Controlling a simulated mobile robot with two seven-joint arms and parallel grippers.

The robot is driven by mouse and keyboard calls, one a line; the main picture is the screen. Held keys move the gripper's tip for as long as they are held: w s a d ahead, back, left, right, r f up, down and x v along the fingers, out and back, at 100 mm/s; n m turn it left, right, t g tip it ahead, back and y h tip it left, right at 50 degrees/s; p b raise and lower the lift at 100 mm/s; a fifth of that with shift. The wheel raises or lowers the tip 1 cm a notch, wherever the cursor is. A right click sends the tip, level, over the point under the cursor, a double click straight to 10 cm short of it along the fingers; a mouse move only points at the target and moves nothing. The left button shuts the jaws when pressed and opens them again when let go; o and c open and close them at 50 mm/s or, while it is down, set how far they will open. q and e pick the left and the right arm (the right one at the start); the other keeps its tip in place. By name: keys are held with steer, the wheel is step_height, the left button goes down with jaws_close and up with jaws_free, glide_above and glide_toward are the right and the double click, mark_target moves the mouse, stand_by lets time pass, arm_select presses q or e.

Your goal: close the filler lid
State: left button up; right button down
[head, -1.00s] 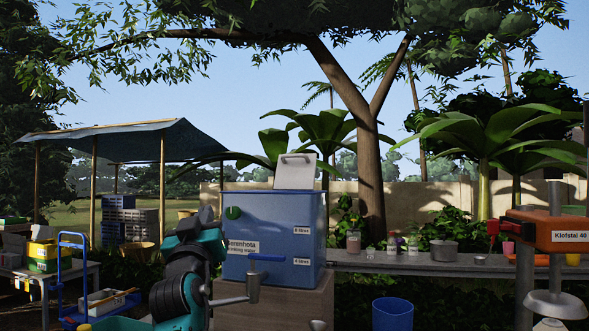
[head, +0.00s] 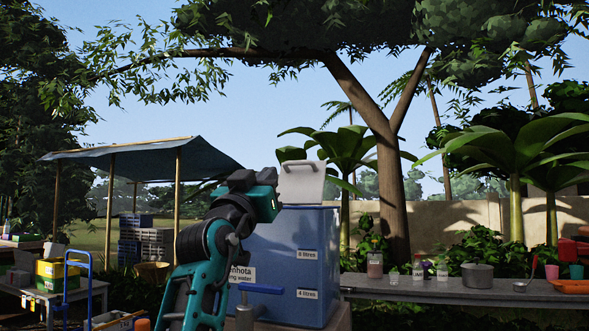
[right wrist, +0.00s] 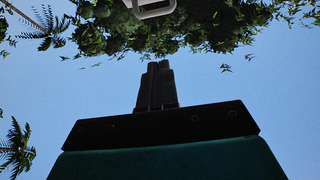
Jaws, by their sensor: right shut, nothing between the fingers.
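The blue water tank (head: 310,255) stands right of my right arm, with a printed label and litre marks on its front. Its grey filler lid (head: 301,183) stands open, nearly upright, at the back of the top. A handle shows on the lid's upper edge. My right gripper (head: 268,190) is raised to the lid's left in the head view, its fingers hidden there. In the right wrist view the fingers (right wrist: 157,75) are shut and empty. A pale looped piece, likely the lid's handle (right wrist: 152,9), shows beyond them, apart from the tips. My left gripper is not in view.
A blue tap lever (head: 258,289) sticks out low on the tank's front. A grey bench (head: 440,289) with jars, a pot (head: 477,276) and cups runs to the right. A blue trolley (head: 78,275) and table stand at left. Above the tank is open air.

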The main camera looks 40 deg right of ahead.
mark_target(289, 163)
steer(key=x, duration=0.4)
steer(key=f+p+x, duration=0.1)
steer(key=x, duration=0.3)
steer(key=p+x, duration=0.1)
steer(key=x, duration=0.3)
steer(key=shift+w+d+f, duration=0.2)
steer(key=shift+d+f, duration=0.15)
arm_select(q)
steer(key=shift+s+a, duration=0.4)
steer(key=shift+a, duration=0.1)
arm_select(e)
steer(key=shift+w+d+f, duration=0.1)
steer(key=shift+w+d, duration=0.15)
steer(key=shift+d, duration=0.2)
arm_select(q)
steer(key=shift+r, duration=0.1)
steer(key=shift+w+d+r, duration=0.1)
